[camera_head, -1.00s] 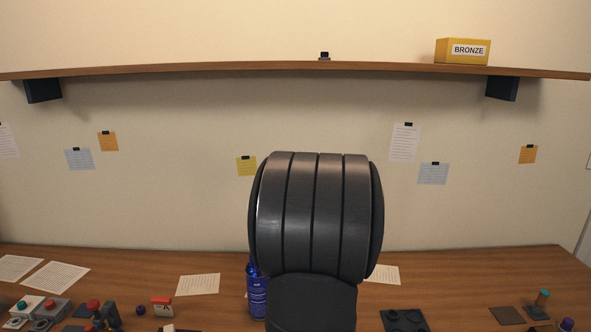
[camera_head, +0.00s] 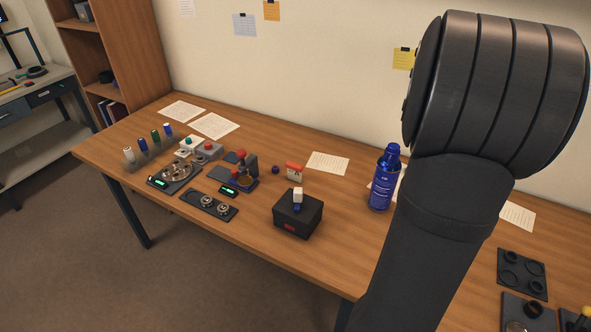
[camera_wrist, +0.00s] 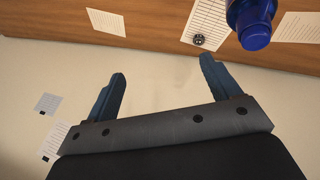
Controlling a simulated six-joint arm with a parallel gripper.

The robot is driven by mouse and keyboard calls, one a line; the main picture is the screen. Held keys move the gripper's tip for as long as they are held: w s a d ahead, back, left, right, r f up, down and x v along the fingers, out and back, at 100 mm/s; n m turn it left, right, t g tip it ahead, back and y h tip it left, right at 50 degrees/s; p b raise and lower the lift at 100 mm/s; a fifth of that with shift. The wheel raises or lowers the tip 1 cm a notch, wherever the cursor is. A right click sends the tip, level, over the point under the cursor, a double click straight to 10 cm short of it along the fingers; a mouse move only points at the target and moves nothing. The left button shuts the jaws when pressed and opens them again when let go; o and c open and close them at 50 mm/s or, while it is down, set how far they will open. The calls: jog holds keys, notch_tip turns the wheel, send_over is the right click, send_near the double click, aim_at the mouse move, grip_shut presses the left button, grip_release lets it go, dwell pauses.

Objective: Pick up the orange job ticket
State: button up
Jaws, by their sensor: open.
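An orange paper note (camera_head: 271,10) hangs on the wall under a dark clip at the top of the head view; its writing is not legible. It is the only orange paper now in view, and I cannot confirm that it is the job ticket. My gripper (camera_wrist: 162,66) is open and empty in the wrist view, its two blue-grey fingers spread in front of the bare wall. No orange paper shows between or beside the fingers. My gripper's fingers are not visible in the head view, where my arm fills the right side.
A blue bottle (camera_head: 383,180) stands on the desk beside my arm; it also shows in the wrist view (camera_wrist: 252,24). A black box (camera_head: 298,214), a red-and-white block (camera_head: 294,171) and several lens tools stand on the desk. A yellow note (camera_head: 403,60) hangs by my arm.

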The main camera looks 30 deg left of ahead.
jog(key=s+a+n+t+y, duration=0.1)
jog(key=s+a+n+t, duration=0.3)
jog(key=a+n, duration=0.85)
jog(key=s+a+n+t+y, duration=0.1)
jog(key=s+a+n+t, duration=0.1)
jog(key=s+a+n, duration=1.05)
jog(key=a+n+t+y, duration=0.1)
jog(key=a+n+t, duration=0.2)
jog(key=a+n, duration=1)
jog(key=m, duration=0.5)
send_near(293, 168)
jog(key=x, duration=0.7)
jog(key=shift+w+a+f, duration=0.1)
jog(key=shift+w+a, duration=0.2)
jog(key=shift+a, duration=0.05)
jog(key=shift+d+x, duration=0.2)
jog(key=shift+x, duration=1.1)
jog(key=shift+d+x, duration=0.15)
jog(key=shift+x, duration=1.2)
jog(key=c, duration=1.1)
jog(key=shift+o, duration=0.2)
